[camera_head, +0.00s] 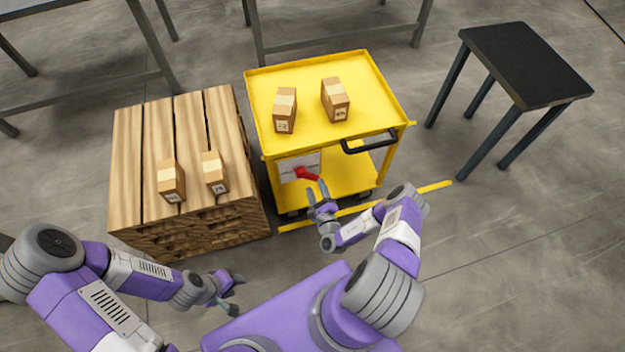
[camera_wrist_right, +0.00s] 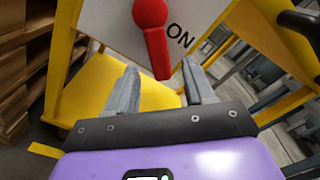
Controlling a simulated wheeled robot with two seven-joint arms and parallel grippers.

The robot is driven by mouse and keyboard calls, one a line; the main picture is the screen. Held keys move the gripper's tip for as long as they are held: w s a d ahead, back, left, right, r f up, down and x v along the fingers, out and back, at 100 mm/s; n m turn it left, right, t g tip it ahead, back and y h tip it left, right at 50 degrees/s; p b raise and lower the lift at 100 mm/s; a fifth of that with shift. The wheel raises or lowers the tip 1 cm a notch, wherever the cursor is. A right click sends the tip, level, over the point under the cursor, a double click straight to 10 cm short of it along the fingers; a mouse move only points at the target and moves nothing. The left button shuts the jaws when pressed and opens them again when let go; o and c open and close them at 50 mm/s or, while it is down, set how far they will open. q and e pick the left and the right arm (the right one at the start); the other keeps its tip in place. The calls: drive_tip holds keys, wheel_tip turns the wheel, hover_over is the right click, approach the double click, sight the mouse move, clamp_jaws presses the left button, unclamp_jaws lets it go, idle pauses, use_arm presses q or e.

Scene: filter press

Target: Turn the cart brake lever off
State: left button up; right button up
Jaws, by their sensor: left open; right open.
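The red brake lever (camera_head: 307,174) is on a white plate (camera_head: 290,166) on the front of the yellow cart (camera_head: 265,100). In the right wrist view the lever (camera_wrist_right: 152,38) hangs from its round red knob, its end tilted slightly right, beside the letters "ON"; the rest of the plate's lettering is hidden or out of view. My right gripper (camera_head: 316,188) is open just in front of the lever. In the wrist view its two fingers (camera_wrist_right: 160,85) stand apart, below and to either side of the lever's end, with no visible contact. My left gripper (camera_head: 235,287) is open and empty, low and away from the cart.
Two cardboard boxes (camera_head: 335,99) stand on the cart top, and a black handle (camera_head: 369,142) juts from its front right. A wooden pallet stack (camera_head: 128,170) with two boxes stands close on the left. A black-topped table (camera_head: 527,62) is at right. A yellow line (camera_head: 436,187) marks the floor.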

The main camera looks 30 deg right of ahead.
sight(313, 179)
drive_tip(key=b+x, duration=0.1)
drive_tip(key=x, duration=0.4)
clamp_jaws()
idle(0.3)
